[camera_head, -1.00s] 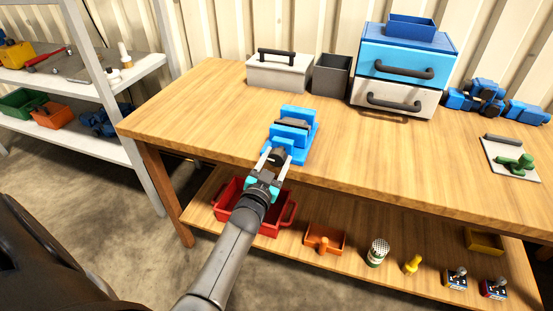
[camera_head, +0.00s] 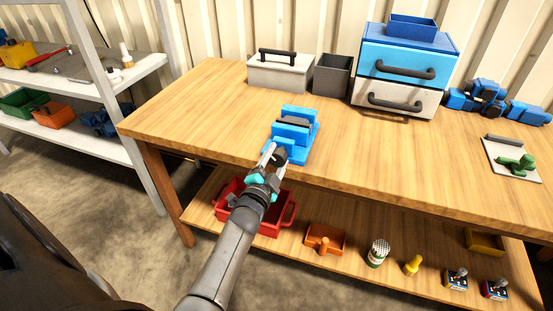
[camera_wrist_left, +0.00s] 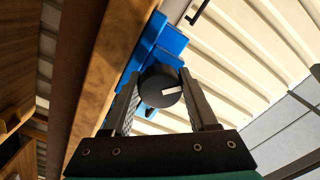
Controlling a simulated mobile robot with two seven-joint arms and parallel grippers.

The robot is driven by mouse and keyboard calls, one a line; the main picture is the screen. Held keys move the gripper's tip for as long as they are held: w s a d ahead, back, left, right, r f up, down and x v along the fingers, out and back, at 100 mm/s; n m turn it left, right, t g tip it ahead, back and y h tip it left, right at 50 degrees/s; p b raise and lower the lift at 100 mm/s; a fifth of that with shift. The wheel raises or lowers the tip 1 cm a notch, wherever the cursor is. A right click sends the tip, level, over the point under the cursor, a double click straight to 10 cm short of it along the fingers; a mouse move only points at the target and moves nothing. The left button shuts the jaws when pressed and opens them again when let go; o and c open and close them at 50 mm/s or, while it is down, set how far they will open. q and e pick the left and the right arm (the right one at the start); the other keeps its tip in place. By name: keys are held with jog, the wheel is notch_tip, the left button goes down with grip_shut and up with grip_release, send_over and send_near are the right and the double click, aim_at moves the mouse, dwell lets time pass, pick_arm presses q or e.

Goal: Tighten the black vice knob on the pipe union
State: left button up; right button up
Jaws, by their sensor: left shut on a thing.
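The blue vice (camera_head: 302,141) stands at the front edge of the wooden bench in the head view. A dark grey piece (camera_head: 292,123) sits between its blue jaws; I cannot tell if it is the pipe union. The black knob (camera_wrist_left: 155,84) faces the camera in the left wrist view, with a white mark pointing right. My left gripper (camera_head: 275,155) is shut on the knob, one finger on each side, and is rolled to a slant. The knob is partly hidden by the fingers in the head view. My right gripper is not in view.
A grey toolbox (camera_head: 285,74), a dark bin (camera_head: 331,75) and a blue-and-white drawer unit (camera_head: 405,65) stand at the back. A board with a green part (camera_head: 517,163) lies at right. A red crate (camera_head: 226,205) is on the lower shelf. The middle of the bench is clear.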

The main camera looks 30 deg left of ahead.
pick_arm(q)
jog(key=shift+m, duration=0.3)
jog(key=o, duration=1.4)
jog(key=shift+s, duration=0.15)
jog(key=p+v, duration=0.1)
jog(key=v, duration=1.4)
jog(key=shift+p, duration=0.4)
jog(key=shift+f, duration=0.1)
